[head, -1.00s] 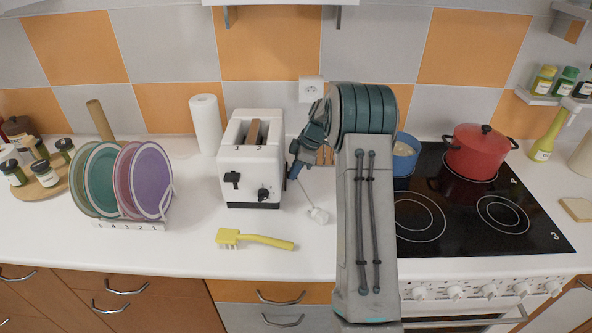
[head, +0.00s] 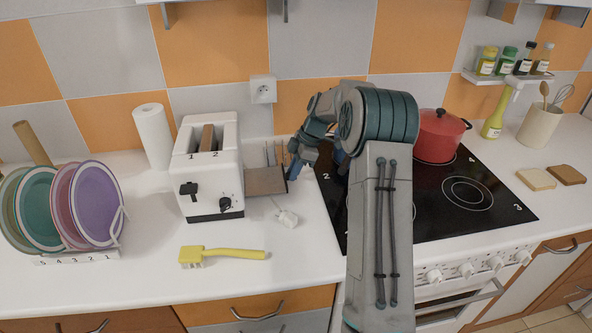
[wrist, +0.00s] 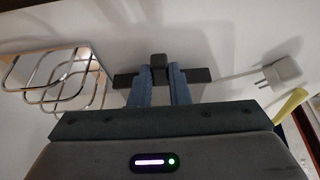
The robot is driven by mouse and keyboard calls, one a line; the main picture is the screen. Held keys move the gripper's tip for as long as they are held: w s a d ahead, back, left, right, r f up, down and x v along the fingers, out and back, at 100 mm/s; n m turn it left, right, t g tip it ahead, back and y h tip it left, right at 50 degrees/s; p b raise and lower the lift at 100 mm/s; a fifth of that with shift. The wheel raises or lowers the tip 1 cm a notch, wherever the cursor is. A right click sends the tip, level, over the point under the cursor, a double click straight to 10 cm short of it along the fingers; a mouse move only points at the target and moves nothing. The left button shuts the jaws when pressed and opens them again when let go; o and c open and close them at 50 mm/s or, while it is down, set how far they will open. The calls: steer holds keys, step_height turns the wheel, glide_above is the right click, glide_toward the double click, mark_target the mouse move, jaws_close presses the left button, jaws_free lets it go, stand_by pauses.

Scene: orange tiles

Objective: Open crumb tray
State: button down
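The white toaster (head: 212,165) stands on the counter with brown bread in a top slot. Its brown crumb tray (head: 265,181) sticks out from the lower right side, well clear of the body. My gripper (head: 293,172) is at the tray's outer end. In the wrist view, the two blue fingers of my gripper (wrist: 161,88) are close together around the dark tray handle (wrist: 158,62), with its bar showing on both sides. The fingertips are partly hidden by my wrist in the head view.
A white plug (head: 286,218) with its cable lies just in front of the tray; it also shows in the wrist view (wrist: 283,72). A wire rack (wrist: 60,75) is at the left there. A yellow brush (head: 222,254) lies in front, and the black hob (head: 430,215) is at right.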

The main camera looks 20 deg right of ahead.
steer(key=c, duration=1.4)
jaws_free()
steer(key=shift+d, duration=0.1)
steer(key=shift+o, duration=0.2)
steer(key=shift+r, duration=0.1)
steer(key=v, duration=1.3)
steer(key=shift+d+r+b, duration=0.2)
steer(key=shift+r+b, duration=0.1)
steer(key=shift+b, duration=0.05)
steer(key=s+a+r+m+h, duration=0.1)
steer(key=s+a+m, duration=0.3)
steer(key=s, duration=0.4)
steer(key=s+a+m+t+h, duration=0.1)
steer(key=s+a+m+h, duration=0.2)
steer(key=s, duration=0.4)
steer(key=s+a+r+m, duration=0.1)
steer(key=s+a+m, duration=0.3)
steer(key=s+a, duration=0.3)
steer(key=s+f+m+t, duration=0.1)
steer(key=s+f+m, duration=0.4)
steer(key=s, duration=0.7)
steer(key=shift+f, duration=0.15)
